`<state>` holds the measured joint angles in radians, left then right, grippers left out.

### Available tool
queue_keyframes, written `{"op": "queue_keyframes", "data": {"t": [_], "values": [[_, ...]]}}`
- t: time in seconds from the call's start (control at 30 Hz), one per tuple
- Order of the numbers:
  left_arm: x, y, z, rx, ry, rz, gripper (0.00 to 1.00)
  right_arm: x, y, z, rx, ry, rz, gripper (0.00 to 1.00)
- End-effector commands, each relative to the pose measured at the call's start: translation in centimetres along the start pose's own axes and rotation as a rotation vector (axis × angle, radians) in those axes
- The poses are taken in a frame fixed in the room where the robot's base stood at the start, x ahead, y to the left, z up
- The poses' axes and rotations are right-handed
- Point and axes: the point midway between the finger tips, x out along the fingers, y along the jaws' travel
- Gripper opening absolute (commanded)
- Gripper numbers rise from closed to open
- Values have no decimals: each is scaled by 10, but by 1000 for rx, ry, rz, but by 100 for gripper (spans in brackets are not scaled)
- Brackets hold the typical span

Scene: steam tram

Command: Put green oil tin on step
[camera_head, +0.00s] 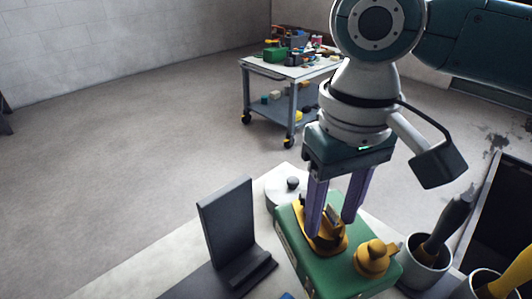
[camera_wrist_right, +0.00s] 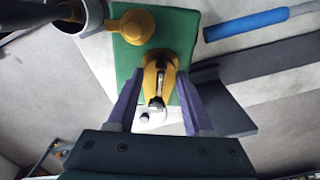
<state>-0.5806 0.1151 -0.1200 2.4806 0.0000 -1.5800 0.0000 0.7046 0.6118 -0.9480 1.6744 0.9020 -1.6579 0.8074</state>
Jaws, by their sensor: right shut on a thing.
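The green oil tin (camera_head: 316,272) is a flat green box with a yellow handle (camera_head: 326,242) and a yellow cap (camera_head: 373,259) on top. It is at the front of the pale worktop. My right gripper (camera_head: 331,228) reaches down over it, its purple fingers on either side of the yellow handle, and is shut on it. In the right wrist view the tin (camera_wrist_right: 180,35) lies between and beyond the fingers. Whether the tin is clear of the surface cannot be told. I cannot tell any step for certain. My left gripper is not in view.
A dark grey upright plate with a low ledge (camera_head: 228,222) stands left of the tin. Metal cups (camera_head: 425,270) with tools are at its right. A pale round object with a black knob (camera_head: 292,183) is behind. A loaded trolley (camera_head: 290,70) stands across open floor.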

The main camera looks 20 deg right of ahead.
Motion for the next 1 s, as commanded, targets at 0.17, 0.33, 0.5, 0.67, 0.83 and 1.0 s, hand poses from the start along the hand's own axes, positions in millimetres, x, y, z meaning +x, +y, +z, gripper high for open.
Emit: {"op": "queue_keyframes", "data": {"t": [0.17,0.33,0.5,0.67,0.83,1.0], "values": [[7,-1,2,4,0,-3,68,25,0,0,1,-1,2,0],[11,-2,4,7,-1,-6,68,43,0,0,0,0,1,0],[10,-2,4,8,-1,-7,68,43,0,0,0,2,1,0],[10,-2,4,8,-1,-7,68,44,0,0,0,1,0,0],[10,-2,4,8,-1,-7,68,46,0,0,0,0,1,64],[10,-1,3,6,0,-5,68,46,0,0,0,0,1,81]]}}
